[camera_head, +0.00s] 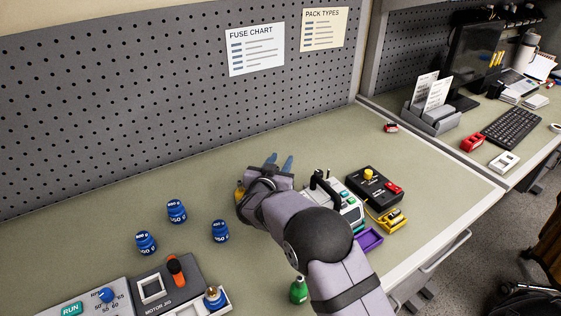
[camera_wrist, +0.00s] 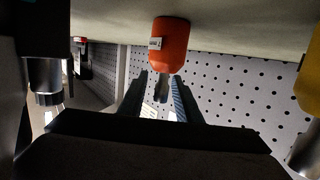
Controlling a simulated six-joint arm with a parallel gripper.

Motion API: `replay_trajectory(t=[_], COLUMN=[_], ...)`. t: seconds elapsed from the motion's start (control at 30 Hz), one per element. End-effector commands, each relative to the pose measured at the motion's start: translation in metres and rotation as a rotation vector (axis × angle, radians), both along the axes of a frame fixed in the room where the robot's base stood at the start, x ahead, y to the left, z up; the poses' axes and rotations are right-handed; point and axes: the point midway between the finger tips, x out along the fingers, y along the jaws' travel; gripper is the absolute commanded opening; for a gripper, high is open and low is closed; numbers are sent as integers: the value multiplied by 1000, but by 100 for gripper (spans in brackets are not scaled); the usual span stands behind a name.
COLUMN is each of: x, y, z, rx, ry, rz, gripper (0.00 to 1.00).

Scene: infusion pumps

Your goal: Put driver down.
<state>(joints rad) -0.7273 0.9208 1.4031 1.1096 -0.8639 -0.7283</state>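My gripper (camera_head: 278,161) reaches over the middle of the bench with its two blue fingers pointing to the back. The wrist view, upside down, shows the fingers (camera_wrist: 160,92) apart. An orange, labelled, rounded body (camera_wrist: 170,42) stands on the bench, its grey narrow top between or just beyond the fingertips; I cannot tell if they touch. My gripper hides it in the head view. A yellow body (camera_wrist: 311,72) with a metal end is beside my gripper, mostly hidden in the head view (camera_head: 240,191). No driver is clearly identifiable; an orange-and-black upright piece (camera_head: 176,270) stands at the motor jig (camera_head: 168,287).
Several blue weights (camera_head: 177,211) stand left of my arm. A green bottle-like piece (camera_head: 299,290) is close to my arm. A grey device (camera_head: 345,205), black box (camera_head: 374,188) and purple tray (camera_head: 369,239) lie right. The back bench is clear; a pegboard (camera_head: 150,100) stands behind it.

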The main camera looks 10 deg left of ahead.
Motion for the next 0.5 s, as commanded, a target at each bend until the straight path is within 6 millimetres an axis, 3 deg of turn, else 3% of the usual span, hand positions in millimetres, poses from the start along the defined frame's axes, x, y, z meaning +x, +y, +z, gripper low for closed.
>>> replay_trajectory(t=[0.27,0.5], x=[0,-5], y=[0,1], z=[-1,12], rx=[0,0], ry=[3,2], rz=[-1,1], gripper=[30,30])
